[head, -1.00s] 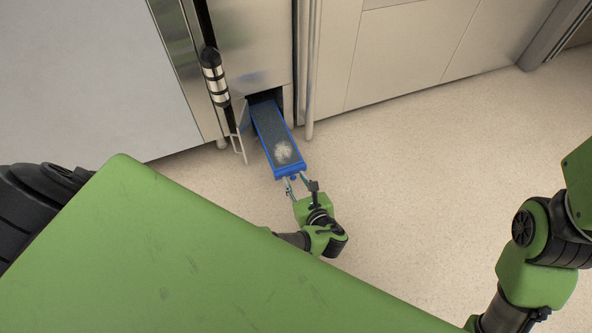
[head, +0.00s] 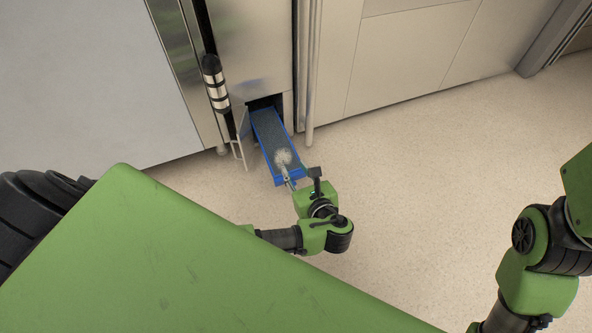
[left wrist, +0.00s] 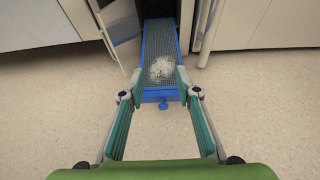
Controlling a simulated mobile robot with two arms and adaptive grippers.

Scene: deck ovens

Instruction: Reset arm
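My left gripper (head: 299,178) is at the front end of a blue conveyor-like tray (head: 268,125) that sticks out of a low opening in the steel oven front. A pale, whitish patch (head: 283,157) lies on the tray's dark mesh. My right arm shows at the right edge of the head view, but its gripper is out of frame.
A small open door (head: 241,137) stands at the left of the opening. A black-and-steel handle (head: 215,83) is above it. A vertical pipe (head: 311,80) runs down on the right. The speckled floor (head: 430,150) to the right is clear.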

